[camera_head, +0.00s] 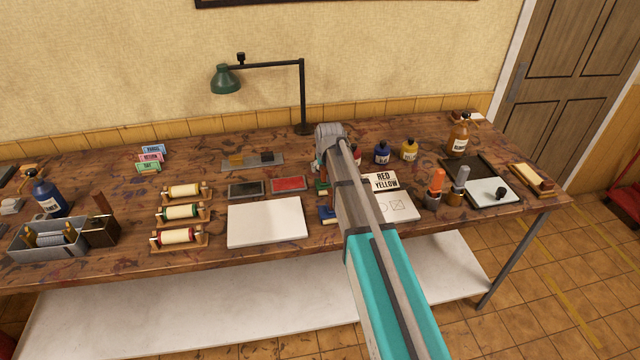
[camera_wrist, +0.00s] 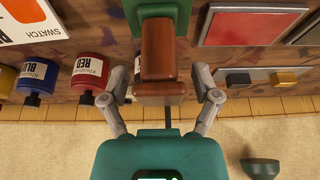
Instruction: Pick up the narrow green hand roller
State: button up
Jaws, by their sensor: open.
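In the wrist view a hand tool has a brown wooden handle (camera_wrist: 158,50) and a green part (camera_wrist: 182,14), cut off by the top edge. It looks like the narrow green hand roller; its roller end is out of view. My gripper (camera_wrist: 160,72) is open, with one finger on each side of the handle end. Clear gaps show between the handle and both fingers. In the head view a small green piece, probably the same roller (camera_head: 321,186), shows beside my arm. My arm hides the rest of it and my gripper there.
A blue tool (camera_head: 328,214) lies near it. A red ink slab (camera_head: 289,184) and a white slab (camera_head: 266,222) are to the left. Red, blue (camera_head: 382,153) and yellow (camera_head: 409,150) bottles stand behind. A Red Yellow card (camera_head: 386,182) is right of my arm.

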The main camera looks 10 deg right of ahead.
jog(key=c, duration=1.1)
jog(key=shift+r, duration=0.15)
notch_tip(320, 180, up, 3)
jog(key=p, duration=0.3)
jog(key=s+d+r+p, duration=0.2)
jog(key=d+r+p, duration=0.3)
jog(key=d, duration=0.1)
jog(key=s+d+r+p, duration=0.3)
jog(key=d+r+p, duration=0.1)
jog(key=d, duration=0.3)
jog(key=shift+s+r+p, duration=0.35)
jog(key=shift+p, duration=0.2)
jog(key=shift+a, duration=0.1)
jog(key=shift+f, duration=0.1)
